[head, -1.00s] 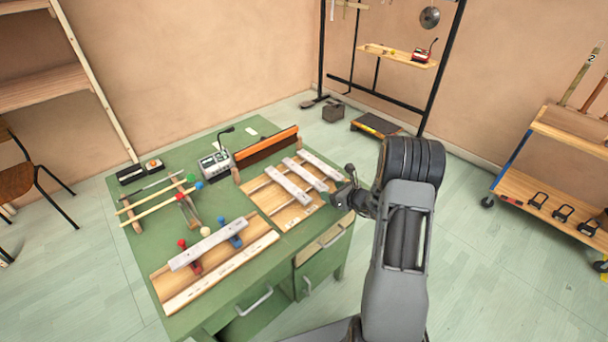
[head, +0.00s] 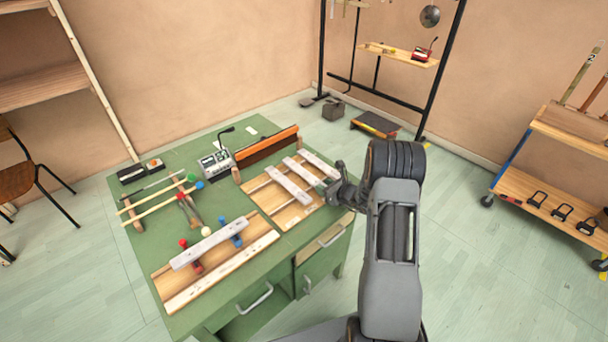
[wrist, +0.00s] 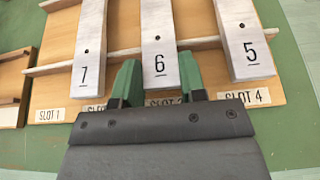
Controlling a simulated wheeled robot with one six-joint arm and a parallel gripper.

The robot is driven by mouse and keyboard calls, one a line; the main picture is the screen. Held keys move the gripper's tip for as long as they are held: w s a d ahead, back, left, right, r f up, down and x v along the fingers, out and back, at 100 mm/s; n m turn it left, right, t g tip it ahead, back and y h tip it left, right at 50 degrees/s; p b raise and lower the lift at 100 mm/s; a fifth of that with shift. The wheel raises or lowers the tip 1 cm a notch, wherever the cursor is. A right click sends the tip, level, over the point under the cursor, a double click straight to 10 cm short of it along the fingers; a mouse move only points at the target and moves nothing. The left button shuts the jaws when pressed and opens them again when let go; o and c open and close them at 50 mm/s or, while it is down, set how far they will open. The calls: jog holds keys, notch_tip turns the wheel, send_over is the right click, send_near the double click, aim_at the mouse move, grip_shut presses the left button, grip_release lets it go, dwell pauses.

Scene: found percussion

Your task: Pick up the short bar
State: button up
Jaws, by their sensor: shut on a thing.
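Three pale metal bars lie side by side across the rails of a wooden rack (head: 290,215) at the table's right. In the wrist view they are marked 7 (wrist: 88,40), 6 (wrist: 158,35) and 5 (wrist: 240,35). I cannot tell from their lengths which is the short one. My gripper (wrist: 160,88), with green fingers, is shut on the near end of the middle bar, marked 6, one finger on each side. In the head view my gripper (head: 334,190) is at that bar's right end. The bar seems to lie on the rails; the fingertips are partly hidden.
An orange-edged wooden block (head: 267,147) stands behind the right rack. Sticks and a grey device (head: 215,163) occupy the back left of the table.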

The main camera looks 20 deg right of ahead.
jog(key=c, duration=0.5)
jog(key=shift+o, duration=0.2)
jog(key=shift+r, duration=0.15)
